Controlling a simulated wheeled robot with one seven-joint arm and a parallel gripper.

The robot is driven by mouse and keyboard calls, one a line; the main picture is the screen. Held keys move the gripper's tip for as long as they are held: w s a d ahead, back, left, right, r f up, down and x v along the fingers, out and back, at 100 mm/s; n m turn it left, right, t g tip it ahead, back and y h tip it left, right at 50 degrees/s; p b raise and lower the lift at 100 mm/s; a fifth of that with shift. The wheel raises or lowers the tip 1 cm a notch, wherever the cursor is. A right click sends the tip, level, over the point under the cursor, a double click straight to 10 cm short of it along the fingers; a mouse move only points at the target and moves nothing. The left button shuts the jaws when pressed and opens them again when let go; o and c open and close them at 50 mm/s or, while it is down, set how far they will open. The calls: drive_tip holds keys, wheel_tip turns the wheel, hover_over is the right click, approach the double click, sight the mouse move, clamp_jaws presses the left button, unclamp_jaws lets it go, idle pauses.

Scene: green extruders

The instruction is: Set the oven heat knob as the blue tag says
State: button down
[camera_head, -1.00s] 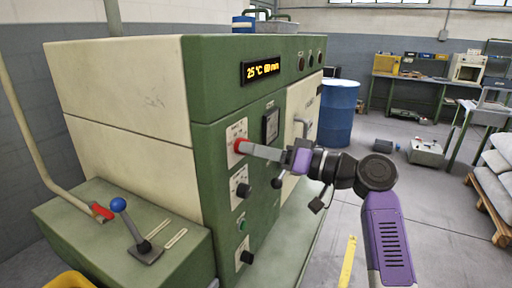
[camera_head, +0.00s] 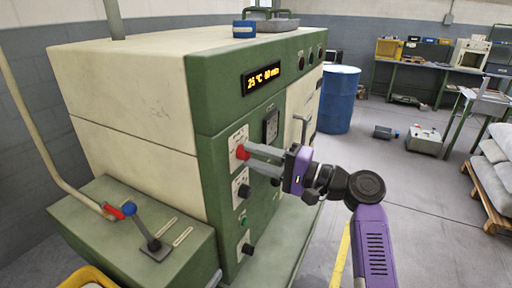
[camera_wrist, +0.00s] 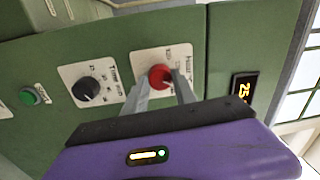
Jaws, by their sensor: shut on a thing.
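The red heat knob (camera_head: 241,152) is on a white plate on the oven's (camera_head: 160,95) green front, below the display. My gripper (camera_head: 249,152) is shut on the red knob, with a finger on either side of it. In the wrist view the knob (camera_wrist: 160,77) sits between the two fingertips, and its plate's lettering is partly hidden and too small to read fully. The oven display (camera_head: 262,77) shows 25 °C and what looks like 00 min. I cannot make out a blue tag in either view.
A black time knob (camera_wrist: 85,88) is beside the red knob, with a green button (camera_wrist: 28,96) further left. A blue-ended lever (camera_head: 129,208) stands on the lower green box at left. A blue drum (camera_head: 338,98) stands behind.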

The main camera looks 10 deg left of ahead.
drive_tip(key=m+p, duration=0.1)
drive_tip(key=m, duration=0.1)
drive_tip(key=m+p, duration=0.1)
drive_tip(key=p, duration=0.1)
drive_tip(key=shift+r+m, duration=0.2)
drive_tip(key=shift+m, duration=0.2)
drive_tip(key=shift+f+m+t+p, duration=0.1)
drive_tip(key=shift+m+t+p, duration=0.2)
drive_tip(key=shift+m+p, duration=0.95)
drive_tip(key=shift+f+m, duration=0.1)
drive_tip(key=shift+m, duration=0.15)
drive_tip(key=c, duration=1)
unclamp_jaws()
drive_tip(key=shift+d, duration=0.1)
drive_tip(key=shift+b+v, duration=1.1)
drive_tip(key=shift+v, duration=2.8)
